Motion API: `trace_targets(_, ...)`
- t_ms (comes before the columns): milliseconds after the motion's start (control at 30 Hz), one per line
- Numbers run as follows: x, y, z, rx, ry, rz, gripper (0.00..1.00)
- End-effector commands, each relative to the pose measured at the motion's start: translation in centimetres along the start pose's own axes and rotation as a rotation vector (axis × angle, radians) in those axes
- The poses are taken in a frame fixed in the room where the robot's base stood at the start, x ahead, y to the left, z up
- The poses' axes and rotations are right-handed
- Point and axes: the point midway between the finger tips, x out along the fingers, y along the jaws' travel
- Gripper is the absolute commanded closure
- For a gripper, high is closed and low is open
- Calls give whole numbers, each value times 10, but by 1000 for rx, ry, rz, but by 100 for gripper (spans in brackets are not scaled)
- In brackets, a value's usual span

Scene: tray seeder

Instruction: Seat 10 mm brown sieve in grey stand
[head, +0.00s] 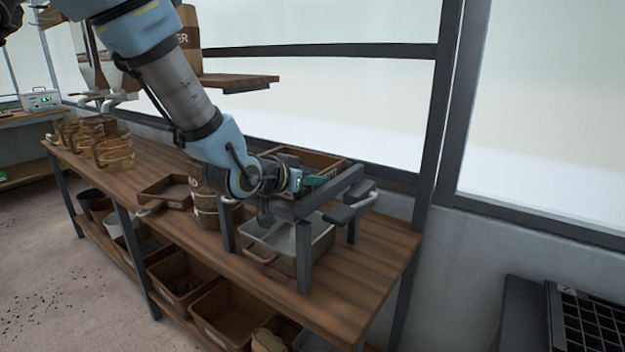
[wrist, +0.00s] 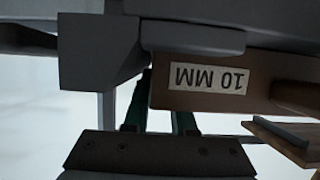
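The brown sieve (head: 325,163) is at the back of the grey stand (head: 305,258) in the head view, partly behind my gripper and a stand beam. In the wrist view its wall (wrist: 262,85) carries a "10 MM" label, upside down. My gripper (head: 314,181) is at the stand's upper beams, close to the sieve. The wrist view shows its two teal fingers (wrist: 160,118) apart, with a light gap between them. The sieve's edge hides one fingertip. Grey stand parts (wrist: 100,55) cross the wrist view's top. Whether the sieve rests on the stand cannot be told.
A grey metal bin (head: 318,236) sits under the stand on the wooden bench (head: 370,265). A shallow brown tray (head: 165,193) and stacked brown containers (head: 205,212) stand left of it. A wooden shelf (head: 240,82) overhangs behind. The bench's right end is clear.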

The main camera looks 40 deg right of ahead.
Motion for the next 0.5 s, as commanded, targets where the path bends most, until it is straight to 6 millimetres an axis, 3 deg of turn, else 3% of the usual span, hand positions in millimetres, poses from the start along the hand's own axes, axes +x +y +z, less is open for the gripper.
trace_targets(33, 0, 7, 1, 4, -2, 14, 55)
trace_targets(500, -5, 9, 2, 5, -5, 18, 55)
